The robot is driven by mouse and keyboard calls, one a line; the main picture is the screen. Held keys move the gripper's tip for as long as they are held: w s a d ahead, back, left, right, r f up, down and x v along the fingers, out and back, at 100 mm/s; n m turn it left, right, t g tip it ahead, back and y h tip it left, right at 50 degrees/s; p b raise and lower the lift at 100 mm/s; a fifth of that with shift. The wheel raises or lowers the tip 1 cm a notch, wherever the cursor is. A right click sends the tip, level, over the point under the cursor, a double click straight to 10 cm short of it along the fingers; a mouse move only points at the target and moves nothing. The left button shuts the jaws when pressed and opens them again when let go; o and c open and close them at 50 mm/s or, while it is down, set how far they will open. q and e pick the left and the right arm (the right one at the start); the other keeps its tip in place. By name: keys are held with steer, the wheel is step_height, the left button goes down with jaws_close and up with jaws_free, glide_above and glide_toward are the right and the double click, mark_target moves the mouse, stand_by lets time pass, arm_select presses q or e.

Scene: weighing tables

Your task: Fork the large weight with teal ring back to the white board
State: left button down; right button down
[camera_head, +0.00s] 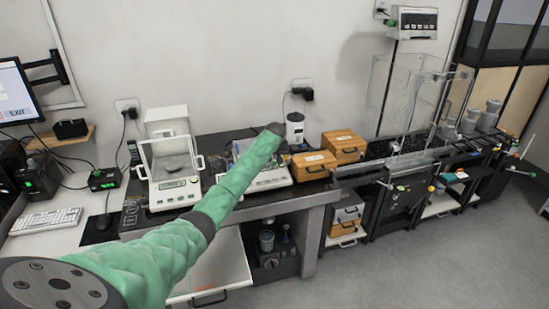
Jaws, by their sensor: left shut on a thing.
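My left arm, in a green sleeve, reaches in from the lower left over the bench. Its dark end, at my left gripper (275,129), is above the balance in the middle of the bench. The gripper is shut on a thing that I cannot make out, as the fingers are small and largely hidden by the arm. I cannot pick out the large weight with the teal ring. Several grey cylinders (470,121) stand at the far right, but no teal ring shows on them. I cannot tell which surface is the white board. My right gripper is not in view.
A glass-shielded balance (173,192) stands left of the arm. A white and black device (295,128) and wooden boxes (343,142) stand right of the arm's end. Tall clear panels (390,95) rise beyond them. A keyboard (46,220) lies at left. The floor at right is free.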

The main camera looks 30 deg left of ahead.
arm_select(q)
steer(key=shift+f+t+y, duration=0.25)
steer(key=shift+t+y, duration=0.05)
steer(key=shift+t, duration=0.1)
stand_by(0.9)
